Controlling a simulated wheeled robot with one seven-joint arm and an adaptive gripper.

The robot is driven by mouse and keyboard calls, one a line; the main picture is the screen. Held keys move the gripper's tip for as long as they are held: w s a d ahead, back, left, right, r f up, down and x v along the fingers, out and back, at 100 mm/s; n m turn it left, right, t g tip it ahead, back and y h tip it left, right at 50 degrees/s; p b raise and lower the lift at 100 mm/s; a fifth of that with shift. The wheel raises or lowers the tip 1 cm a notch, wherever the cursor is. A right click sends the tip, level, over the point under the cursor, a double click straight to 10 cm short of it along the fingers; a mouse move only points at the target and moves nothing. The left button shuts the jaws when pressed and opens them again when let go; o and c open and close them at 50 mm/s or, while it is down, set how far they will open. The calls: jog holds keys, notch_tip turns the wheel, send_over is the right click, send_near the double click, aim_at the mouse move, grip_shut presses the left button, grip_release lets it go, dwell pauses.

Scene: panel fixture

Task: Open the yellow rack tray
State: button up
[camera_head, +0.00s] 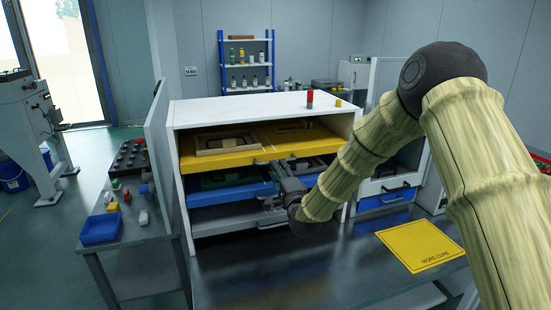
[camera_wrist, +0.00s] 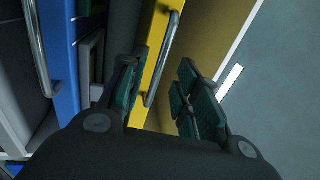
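The yellow rack tray (camera_head: 243,158) is the top tray of a white rack, and its front edge shows near the rack's opening. In the wrist view its yellow front (camera_wrist: 205,50) runs upright in the picture, with a metal bar handle (camera_wrist: 160,62). My gripper (camera_wrist: 163,92) is open, with its dark green finger pads on either side of the handle, nearer the left finger. I see no clear grip on the handle. In the head view my gripper (camera_head: 284,172) is in front of the tray, partly hiding its handle.
A blue tray (camera_head: 230,193) and a grey tray (camera_head: 225,217) sit below. The white rack (camera_head: 245,109) has a red item (camera_head: 310,99) on top. A yellow mat (camera_head: 419,246) lies on the dark table at right. A side bench (camera_head: 126,230) stands left.

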jog(key=shift+p+x, duration=0.9)
jog(key=shift+x, duration=1.7)
jog(key=shift+d, duration=0.1)
grip_shut()
